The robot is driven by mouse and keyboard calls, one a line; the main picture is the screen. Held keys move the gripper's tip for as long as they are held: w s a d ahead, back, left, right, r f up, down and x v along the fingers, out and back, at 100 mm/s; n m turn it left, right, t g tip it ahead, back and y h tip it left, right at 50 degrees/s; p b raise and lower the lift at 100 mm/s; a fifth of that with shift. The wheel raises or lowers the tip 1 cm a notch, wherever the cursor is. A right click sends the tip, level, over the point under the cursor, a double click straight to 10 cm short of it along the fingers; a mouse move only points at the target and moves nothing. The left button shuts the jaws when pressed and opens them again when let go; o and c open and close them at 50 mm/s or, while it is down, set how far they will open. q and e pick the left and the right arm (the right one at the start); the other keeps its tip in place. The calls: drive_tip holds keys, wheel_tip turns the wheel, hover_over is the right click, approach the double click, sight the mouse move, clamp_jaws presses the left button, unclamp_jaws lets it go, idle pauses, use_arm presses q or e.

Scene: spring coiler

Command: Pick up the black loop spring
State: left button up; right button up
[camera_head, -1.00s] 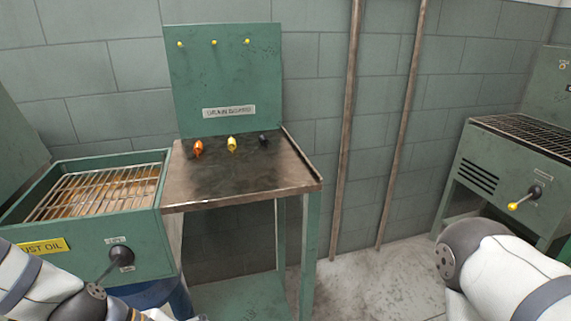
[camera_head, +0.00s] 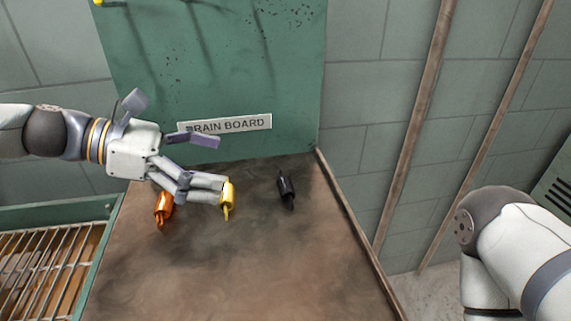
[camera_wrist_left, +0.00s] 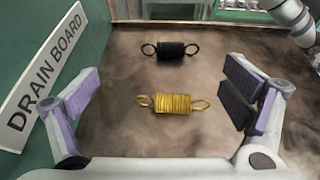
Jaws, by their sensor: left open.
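The black loop spring (camera_head: 286,188) lies on the brown board, right of the yellow spring. In the left wrist view the black spring (camera_wrist_left: 177,51) lies crosswise with a loop at each end, beyond the yellow one. My left gripper (camera_head: 212,161) is open and empty, left of the black spring and apart from it. In the left wrist view its pads (camera_wrist_left: 162,96) stand wide apart, with the yellow spring (camera_wrist_left: 173,103) between them in the picture. In the head view a finger overlaps the yellow spring (camera_head: 228,197). My right gripper is out of view.
An orange spring (camera_head: 163,208) lies on the board's left. The board (camera_head: 240,275) has a raised right edge and clear room in front. A green back panel (camera_head: 215,70) labelled "DRAIN BOARD" stands behind. A wire-rack tray (camera_head: 40,265) is at lower left.

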sight(285, 183)
use_arm(q)
drive_tip(key=d, duration=0.1)
drive_tip(key=d+f, duration=0.2)
drive_tip(key=shift+s+d+b, duration=0.2)
drive_tip(key=shift+d+b, duration=0.1)
drive_tip(key=shift+d, duration=0.1)
drive_tip(key=x, duration=0.6)
drive_tip(key=shift+s+d+b, duration=0.2)
drive_tip(key=shift+d+b, duration=0.1)
drive_tip(key=shift+b, duration=0.05)
drive_tip(key=shift+w+d, duration=0.1)
drive_tip(key=shift+d, duration=0.05)
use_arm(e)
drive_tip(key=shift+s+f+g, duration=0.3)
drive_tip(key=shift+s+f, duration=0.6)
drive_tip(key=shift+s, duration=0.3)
use_arm(q)
drive_tip(key=c, duration=1.5)
